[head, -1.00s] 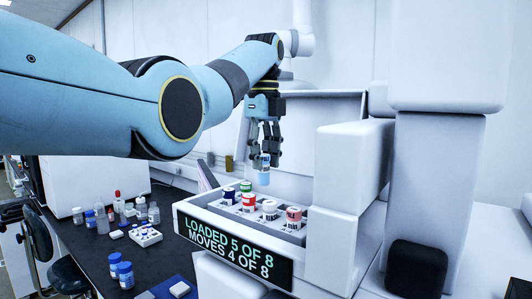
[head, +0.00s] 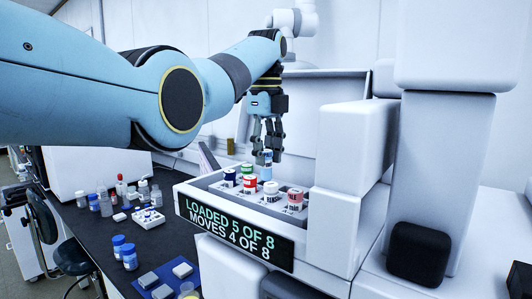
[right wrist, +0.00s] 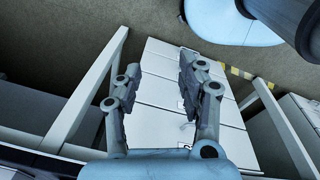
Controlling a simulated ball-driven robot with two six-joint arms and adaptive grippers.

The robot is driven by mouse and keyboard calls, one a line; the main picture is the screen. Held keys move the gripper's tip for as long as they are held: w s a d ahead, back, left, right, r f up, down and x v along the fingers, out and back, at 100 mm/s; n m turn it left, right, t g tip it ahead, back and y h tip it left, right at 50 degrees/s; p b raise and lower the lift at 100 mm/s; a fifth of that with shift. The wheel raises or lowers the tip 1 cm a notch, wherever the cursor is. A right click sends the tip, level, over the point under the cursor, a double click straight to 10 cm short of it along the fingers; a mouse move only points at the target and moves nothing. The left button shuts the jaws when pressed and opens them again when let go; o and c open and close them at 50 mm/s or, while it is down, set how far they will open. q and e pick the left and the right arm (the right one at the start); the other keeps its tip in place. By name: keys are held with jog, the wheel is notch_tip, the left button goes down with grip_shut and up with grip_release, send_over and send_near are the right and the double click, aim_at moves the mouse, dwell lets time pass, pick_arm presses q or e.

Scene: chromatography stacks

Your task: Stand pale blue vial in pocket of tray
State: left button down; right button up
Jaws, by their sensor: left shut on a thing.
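The pale blue vial (head: 265,172) is upright in the head view, held over the back part of the tray (head: 222,203). My left gripper (head: 267,152) points down and is shut on the vial's top. The vial's lower end is level in the picture with the caps of the standing vials, and I cannot tell whether it has entered a pocket. Vials with a green cap (head: 247,168), blue cap (head: 229,176), red cap (head: 250,184), white cap (head: 271,188) and pinkish-red cap (head: 295,196) stand in the tray. My right gripper (right wrist: 158,65) is open and empty in the right wrist view.
A display (head: 235,231) on the tray front reads "LOADED 5 OF 8, MOVES 4 OF 8". A white housing (head: 346,148) rises right of the tray. The dark bench (head: 165,235) at left holds bottles and a small white rack (head: 148,218).

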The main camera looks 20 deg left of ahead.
pick_arm(q)
jog(key=shift+f, duration=1.3)
pick_arm(e)
jog(key=shift+w+a, duration=0.15)
jog(key=shift+w, duration=0.4)
pick_arm(q)
jog(key=shift+f, duration=0.25)
jog(key=shift+f, duration=0.4)
jog(key=c, duration=0.6)
grip_release()
